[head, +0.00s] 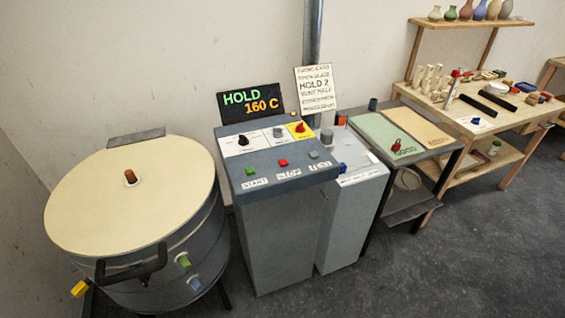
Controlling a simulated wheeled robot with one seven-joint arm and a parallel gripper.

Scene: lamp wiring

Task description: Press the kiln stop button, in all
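The kiln control pedestal (278,238) stands in the middle of the head view. On its sloped top sit a green button (250,171) labelled START, a red button (283,163) above the label STOP, and a grey button (314,154) with a label I cannot read clearly. Behind them are a black knob (243,140), a grey knob (278,132) and a red knob (300,127) on a yellow patch. A dark display (250,102) reads HOLD 160 C. My gripper is not in view.
A round kiln (134,195) with a cream lid and black handle stands left of the pedestal. A second grey cabinet (353,193) adjoins it on the right, then a low table (409,139) and a crowded workbench (525,125). The dark floor in front is clear.

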